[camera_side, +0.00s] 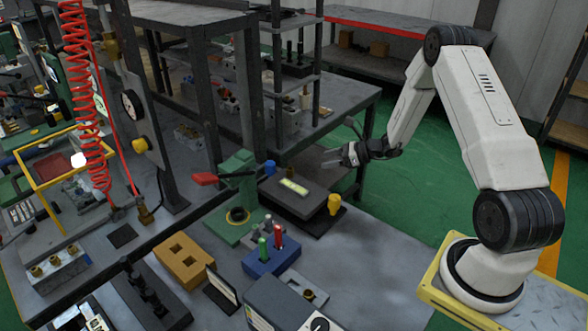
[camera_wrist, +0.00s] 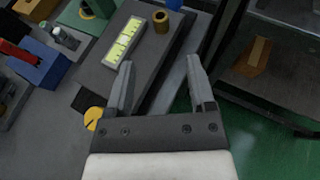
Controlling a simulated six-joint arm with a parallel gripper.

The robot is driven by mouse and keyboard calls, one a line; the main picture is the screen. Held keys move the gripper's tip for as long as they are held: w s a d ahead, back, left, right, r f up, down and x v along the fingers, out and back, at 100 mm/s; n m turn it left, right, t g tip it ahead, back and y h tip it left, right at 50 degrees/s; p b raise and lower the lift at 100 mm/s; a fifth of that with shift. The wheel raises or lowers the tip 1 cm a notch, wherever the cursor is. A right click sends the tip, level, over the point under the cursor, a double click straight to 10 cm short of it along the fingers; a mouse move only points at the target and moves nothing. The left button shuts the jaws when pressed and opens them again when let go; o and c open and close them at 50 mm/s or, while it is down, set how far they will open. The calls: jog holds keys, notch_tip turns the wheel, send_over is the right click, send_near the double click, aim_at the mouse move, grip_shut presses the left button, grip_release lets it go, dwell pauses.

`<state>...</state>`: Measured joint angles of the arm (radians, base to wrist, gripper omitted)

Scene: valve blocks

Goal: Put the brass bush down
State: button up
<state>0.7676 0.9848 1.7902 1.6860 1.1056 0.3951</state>
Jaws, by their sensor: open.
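A small brass bush (camera_wrist: 161,21) stands upright on the dark block (camera_wrist: 105,80), beside the end of a pale yellow-green label strip (camera_wrist: 124,42).
A yellow knob (camera_side: 334,205) and a blue cylinder (camera_side: 270,168) flank the block. A green fixture with a red handle (camera_side: 204,179) stands left of it. A blue holder (camera_side: 271,259) with red and green pegs is in front. Bench at front right is clear.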

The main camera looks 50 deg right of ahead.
dwell(0.4)
jog(key=s+a+r+n+g, duration=0.2)
jog(key=s+a+n+g, duration=0.15)
jog(key=a+n, duration=0.3)
jog(key=s+a+r+n+g, duration=0.25)
jog(key=a+n+g, duration=0.25)
jog(key=a, duration=0.3)
jog(key=s+a+r+n+h, duration=0.2)
jog(key=s+n, duration=0.3)
jog(key=n, duration=0.4)
jog(key=s+a+r+n+h, duration=0.3)
jog(key=s+a+n+h, duration=0.1)
jog(key=n, duration=0.5)
jog(key=shift+s+a+r+g+h, duration=0.25)
jog(key=shift+s+a+g+h, duration=0.25)
jog(key=shift+s, duration=0.5)
